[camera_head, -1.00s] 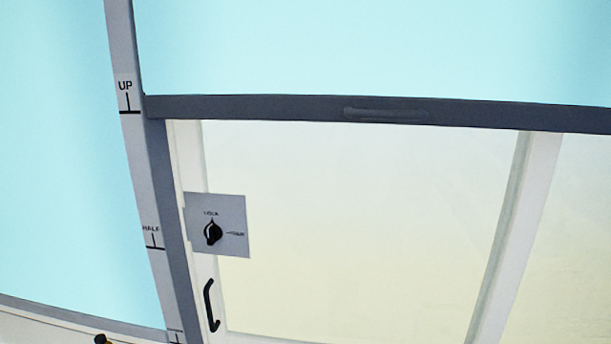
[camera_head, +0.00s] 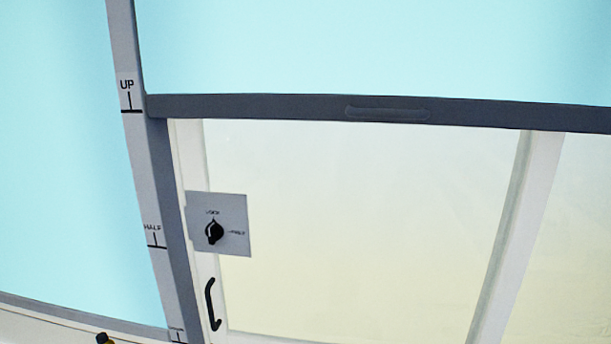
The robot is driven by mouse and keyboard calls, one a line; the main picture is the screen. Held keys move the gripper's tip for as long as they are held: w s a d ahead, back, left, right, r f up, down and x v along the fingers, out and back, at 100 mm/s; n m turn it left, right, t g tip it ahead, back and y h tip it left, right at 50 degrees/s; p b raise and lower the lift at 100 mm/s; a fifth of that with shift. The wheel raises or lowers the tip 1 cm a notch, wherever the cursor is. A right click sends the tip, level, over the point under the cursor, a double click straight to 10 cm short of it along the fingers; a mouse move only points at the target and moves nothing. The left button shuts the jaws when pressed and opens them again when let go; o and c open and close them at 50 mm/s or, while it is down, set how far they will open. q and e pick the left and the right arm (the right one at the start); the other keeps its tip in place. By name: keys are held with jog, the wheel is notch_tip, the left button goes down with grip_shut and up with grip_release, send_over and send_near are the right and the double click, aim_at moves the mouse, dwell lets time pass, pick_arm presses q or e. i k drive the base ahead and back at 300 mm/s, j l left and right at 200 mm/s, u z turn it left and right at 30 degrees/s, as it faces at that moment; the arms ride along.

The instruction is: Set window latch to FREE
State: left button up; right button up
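The window latch is a black rotary knob (camera_head: 214,232) on a grey square plate (camera_head: 234,209) at the left side of the window frame. A small label stands above the knob and another to its right; both are too blurred to read surely. The knob's pointer seems to point up at the upper label. Neither of my grippers shows in the head view.
A black curved handle (camera_head: 211,304) is on the frame below the plate. A grey strip (camera_head: 138,155) marked UP and HALF runs down the left. A dark horizontal rail (camera_head: 280,108) with a recessed grip crosses above. A small dark and yellowish thing (camera_head: 104,339) shows at the bottom edge.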

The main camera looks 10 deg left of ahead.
aim_at(215, 231)
jog(key=k+j+u, duration=0.15)
jog(key=k+j, duration=0.2)
jog(key=j+u, duration=0.1)
jog(key=u, duration=1.4)
